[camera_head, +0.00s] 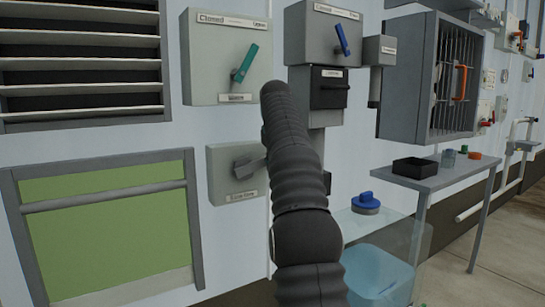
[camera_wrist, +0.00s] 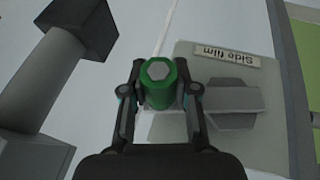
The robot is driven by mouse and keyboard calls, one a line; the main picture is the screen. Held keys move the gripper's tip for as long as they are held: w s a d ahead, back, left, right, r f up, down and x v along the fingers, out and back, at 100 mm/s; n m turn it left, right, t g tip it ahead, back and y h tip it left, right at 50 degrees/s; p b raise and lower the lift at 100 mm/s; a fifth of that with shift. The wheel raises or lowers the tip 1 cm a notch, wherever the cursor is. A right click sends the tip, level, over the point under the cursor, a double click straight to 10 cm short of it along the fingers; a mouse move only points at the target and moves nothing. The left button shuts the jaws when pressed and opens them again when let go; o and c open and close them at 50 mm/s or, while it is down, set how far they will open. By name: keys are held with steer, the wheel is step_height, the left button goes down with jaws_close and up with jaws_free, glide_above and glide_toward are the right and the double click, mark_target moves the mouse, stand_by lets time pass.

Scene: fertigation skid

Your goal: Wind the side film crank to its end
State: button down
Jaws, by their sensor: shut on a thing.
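The side film crank's grey box (camera_head: 216,188) is on the wall in the head view, with a grey hub (camera_head: 248,167) on its face. In the wrist view its "Side film" label (camera_wrist: 225,54) appears upside down beside the hub (camera_wrist: 232,105). The crank's green grip (camera_wrist: 160,85) with a grey hexagonal end stands between my fingers. My gripper (camera_wrist: 160,93) is shut on it, to the left of the hub in the wrist view. In the head view my dark arm hides my gripper and the green grip.
A green film panel (camera_head: 110,232) with a grey bar is left of the box. Above are a box with a green lever (camera_head: 244,63) and a box with a blue lever (camera_head: 342,39). A side table (camera_head: 440,178) and a translucent tank (camera_head: 378,275) stand right of my arm.

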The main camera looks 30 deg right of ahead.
steer(key=shift+s+d+f+y, duration=0.1)
steer(key=shift+d+f+y, duration=0.1)
steer(key=shift+f+y, duration=0.9)
steer(key=c, duration=0.9)
jaws_free()
steer(key=shift+o, duration=0.2)
steer(key=shift+r, duration=0.1)
steer(key=shift+a, duration=0.1)
steer(key=shift+r, duration=0.2)
steer(key=shift+s+r, duration=0.2)
steer(key=shift+r, duration=0.15)
steer(key=shift+s, duration=0.3)
steer(key=s+a, duration=0.1)
steer(key=s, duration=1)
steer(key=shift+s+a, duration=0.15)
steer(key=shift+s, duration=0.05)
